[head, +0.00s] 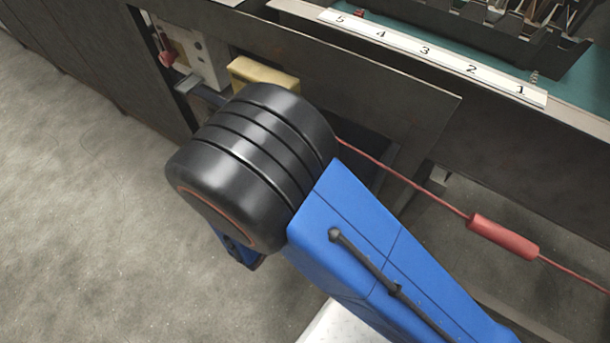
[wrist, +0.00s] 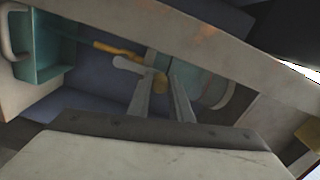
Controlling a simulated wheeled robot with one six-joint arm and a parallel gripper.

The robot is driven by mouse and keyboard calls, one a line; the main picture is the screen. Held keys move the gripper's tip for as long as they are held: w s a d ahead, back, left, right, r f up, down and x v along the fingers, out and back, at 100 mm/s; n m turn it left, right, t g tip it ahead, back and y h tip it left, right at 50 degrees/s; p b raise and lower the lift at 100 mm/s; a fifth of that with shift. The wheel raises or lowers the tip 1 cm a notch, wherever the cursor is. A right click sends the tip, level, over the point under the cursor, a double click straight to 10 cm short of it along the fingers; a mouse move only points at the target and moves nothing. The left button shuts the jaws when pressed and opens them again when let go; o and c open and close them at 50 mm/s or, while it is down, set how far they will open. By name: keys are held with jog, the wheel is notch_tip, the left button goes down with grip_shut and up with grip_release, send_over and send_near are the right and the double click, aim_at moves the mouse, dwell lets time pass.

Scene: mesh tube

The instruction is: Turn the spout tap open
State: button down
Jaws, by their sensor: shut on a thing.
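In the wrist view, the spout tap shows a pale lever (wrist: 130,64) and a small brass-coloured end (wrist: 160,83), in front of a pale green cylinder (wrist: 192,78). A yellow rod (wrist: 116,49) runs behind the lever to the left. My gripper (wrist: 159,86) has one grey finger on each side of the brass end and is shut on the tap. How much of the lever lies between the fingers is hard to see. In the head view my black joint and blue arm hide the gripper and the tap.
A grey beam (wrist: 215,42) crosses close above the fingers. A teal box (wrist: 45,55) stands at the left. In the head view a yellow block (head: 264,73) sits under the bench edge, and a red cord with a thick sleeve (head: 502,236) stretches at right. The floor (head: 75,200) at left is clear.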

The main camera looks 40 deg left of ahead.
jog(key=shift+a, duration=0.1)
jog(key=c, duration=1.6)
grip_release()
jog(key=shift+s, duration=0.1)
jog(key=s, duration=0.5)
jog(key=s+d, duration=0.1)
jog(key=s, duration=0.5)
jog(key=s+d, duration=0.1)
jog(key=s, duration=0.5)
jog(key=shift+s, duration=0.1)
